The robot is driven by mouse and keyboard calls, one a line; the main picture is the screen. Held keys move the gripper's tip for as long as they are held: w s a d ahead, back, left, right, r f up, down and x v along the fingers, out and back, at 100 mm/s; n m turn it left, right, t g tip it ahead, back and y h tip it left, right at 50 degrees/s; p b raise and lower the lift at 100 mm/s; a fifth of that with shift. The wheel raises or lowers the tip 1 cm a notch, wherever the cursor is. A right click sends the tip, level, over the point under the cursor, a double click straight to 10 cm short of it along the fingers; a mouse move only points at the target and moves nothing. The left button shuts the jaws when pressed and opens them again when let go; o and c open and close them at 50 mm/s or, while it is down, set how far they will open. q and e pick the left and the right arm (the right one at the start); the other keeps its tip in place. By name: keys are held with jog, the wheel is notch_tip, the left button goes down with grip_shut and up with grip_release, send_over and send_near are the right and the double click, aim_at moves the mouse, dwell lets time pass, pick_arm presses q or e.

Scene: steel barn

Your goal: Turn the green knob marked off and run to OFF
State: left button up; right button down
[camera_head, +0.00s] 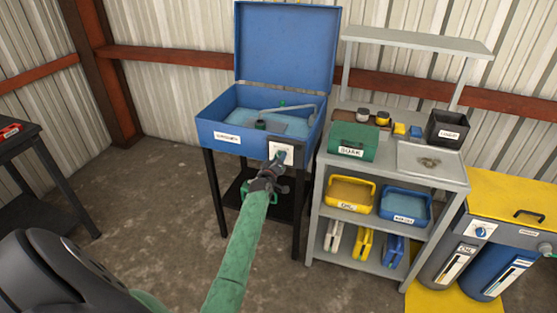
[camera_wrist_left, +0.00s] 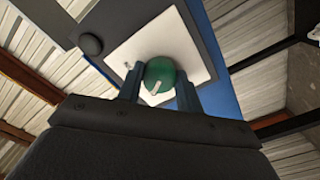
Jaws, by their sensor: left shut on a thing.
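The blue parts washer (camera_head: 222,122) stands open on black legs against the wall. A white panel (camera_head: 284,146) is on the right of its front face. The green knob (camera_wrist_left: 160,76) sits on this white plate (camera_wrist_left: 125,58) in the left wrist view, with a pale pointer mark toward the lower left of its face. My left gripper (camera_head: 280,160) reaches the panel, and its two fingers (camera_wrist_left: 160,90) are shut on the knob, one on each side. The fingers hide most of the knob in the head view. The plate's lettering is not readable. My right gripper is not in view.
A grey shelf unit (camera_head: 314,200) with bins and a green SOAK box (camera_head: 352,142) stands close to the right of my left gripper. Yellow-topped drums (camera_head: 510,195) are at far right. A dark table (camera_head: 30,150) is at left. The floor between is clear.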

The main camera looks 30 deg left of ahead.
pick_arm(q)
jog(key=shift+n, duration=0.5)
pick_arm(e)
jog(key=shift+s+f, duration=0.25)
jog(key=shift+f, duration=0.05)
pick_arm(q)
jog(key=o, duration=1)
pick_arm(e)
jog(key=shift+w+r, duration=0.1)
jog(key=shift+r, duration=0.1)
pick_arm(q)
jog(key=shift+s, duration=0.1)
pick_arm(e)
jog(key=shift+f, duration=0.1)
pick_arm(q)
jog(key=b+v, duration=0.1)
jog(key=v, duration=0.6)
jog(key=shift+s+b, duration=0.3)
jog(key=shift+b, duration=0.1)
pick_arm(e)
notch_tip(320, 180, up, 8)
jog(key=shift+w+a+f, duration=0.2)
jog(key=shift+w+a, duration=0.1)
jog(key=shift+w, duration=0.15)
